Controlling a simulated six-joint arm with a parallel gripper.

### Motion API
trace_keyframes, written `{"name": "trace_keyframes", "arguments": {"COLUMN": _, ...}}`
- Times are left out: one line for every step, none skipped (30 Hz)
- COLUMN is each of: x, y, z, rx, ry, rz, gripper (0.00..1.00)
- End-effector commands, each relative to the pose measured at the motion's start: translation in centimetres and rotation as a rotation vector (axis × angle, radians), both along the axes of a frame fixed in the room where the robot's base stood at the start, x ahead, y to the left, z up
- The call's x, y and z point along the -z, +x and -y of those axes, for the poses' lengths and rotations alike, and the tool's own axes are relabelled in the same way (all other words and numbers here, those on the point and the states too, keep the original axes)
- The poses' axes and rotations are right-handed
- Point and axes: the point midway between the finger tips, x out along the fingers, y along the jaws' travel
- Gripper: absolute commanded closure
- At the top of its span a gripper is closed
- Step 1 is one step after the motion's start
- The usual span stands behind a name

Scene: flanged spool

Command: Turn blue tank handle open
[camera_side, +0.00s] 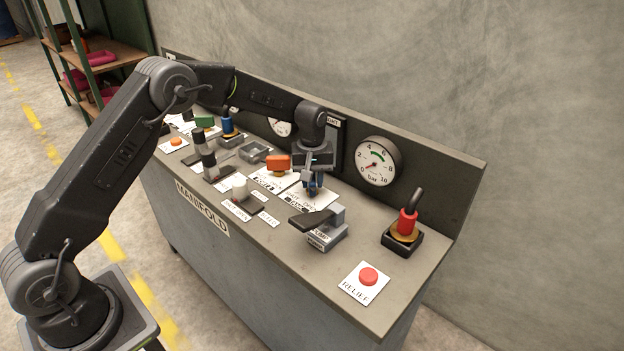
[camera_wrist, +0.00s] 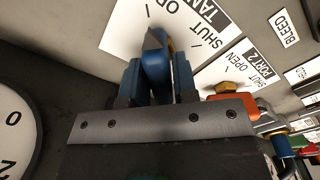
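The blue tank handle (camera_wrist: 155,56) stands in the middle of the wrist view, over a white plate (camera_wrist: 113,30) marked SHUT, OPEN and TAN, the rest of the word being cut off. A brass hub shows just behind it. My gripper (camera_wrist: 157,82) has one finger on each side of the handle, with no clear gap, and looks shut on it. In the side view my gripper (camera_side: 313,182) points down at the tank plate (camera_side: 316,200), and the handle is mostly hidden by the fingers. Which mark the handle points to is hard to tell.
An orange handle (camera_side: 278,163) on the PORT2 plate is close to the left. A black lever on a grey block (camera_side: 327,230) stands in front. A red handle (camera_side: 407,222) and the red RELIEF button (camera_side: 368,276) are to the right. A gauge (camera_side: 378,163) is on the back panel.

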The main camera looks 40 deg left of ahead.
Motion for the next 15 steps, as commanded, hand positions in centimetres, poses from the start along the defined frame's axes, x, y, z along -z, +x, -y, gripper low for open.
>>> {"name": "trace_keyframes", "arguments": {"x": 0.02, "y": -0.01, "z": -0.01, "rx": 0.001, "ry": 0.000, "rz": 0.000, "gripper": 0.68}}
{"name": "trace_keyframes", "arguments": {"x": 0.03, "y": -0.01, "z": -0.01, "rx": 0.001, "ry": 0.000, "rz": 0.000, "gripper": 0.65}}
{"name": "trace_keyframes", "arguments": {"x": 0.05, "y": -0.01, "z": -0.01, "rx": 0.001, "ry": 0.001, "rz": -0.001, "gripper": 0.62}}
{"name": "trace_keyframes", "arguments": {"x": 0.06, "y": -0.03, "z": -0.01, "rx": 0.002, "ry": 0.000, "rz": -0.001, "gripper": 0.59}}
{"name": "trace_keyframes", "arguments": {"x": 0.08, "y": -0.03, "z": -0.01, "rx": 0.002, "ry": 0.000, "rz": -0.001, "gripper": 0.56}}
{"name": "trace_keyframes", "arguments": {"x": 0.09, "y": -0.04, "z": -0.01, "rx": 0.002, "ry": 0.000, "rz": -0.001, "gripper": 0.54}}
{"name": "trace_keyframes", "arguments": {"x": 0.10, "y": -0.04, "z": -0.01, "rx": 0.002, "ry": 0.001, "rz": -0.002, "gripper": 0.54}}
{"name": "trace_keyframes", "arguments": {"x": 0.11, "y": -0.04, "z": -0.01, "rx": 0.003, "ry": 0.001, "rz": -0.002, "gripper": 0.54}}
{"name": "trace_keyframes", "arguments": {"x": 0.12, "y": -0.05, "z": -0.01, "rx": 0.003, "ry": 0.001, "rz": -0.002, "gripper": 0.54}}
{"name": "trace_keyframes", "arguments": {"x": 0.12, "y": -0.05, "z": -0.01, "rx": 0.003, "ry": 0.001, "rz": -0.002, "gripper": 0.54}}
{"name": "trace_keyframes", "arguments": {"x": 0.13, "y": -0.05, "z": -0.01, "rx": 0.003, "ry": 0.001, "rz": -0.002, "gripper": 0.54}}
{"name": "trace_keyframes", "arguments": {"x": 0.10, "y": -0.05, "z": -0.01, "rx": 0.003, "ry": 0.001, "rz": -0.002, "gripper": 0.54}}
{"name": "trace_keyframes", "arguments": {"x": 0.04, "y": -0.05, "z": -0.01, "rx": 0.003, "ry": 0.001, "rz": -0.002, "gripper": 0.54}}
{"name": "trace_keyframes", "arguments": {"x": -0.08, "y": -0.04, "z": -0.01, "rx": 0.003, "ry": 0.001, "rz": -0.002, "gripper": 0.54}}
{"name": "trace_keyframes", "arguments": {"x": -0.35, "y": -0.02, "z": -0.01, "rx": 0.004, "ry": 0.001, "rz": -0.001, "gripper": 0.54}}
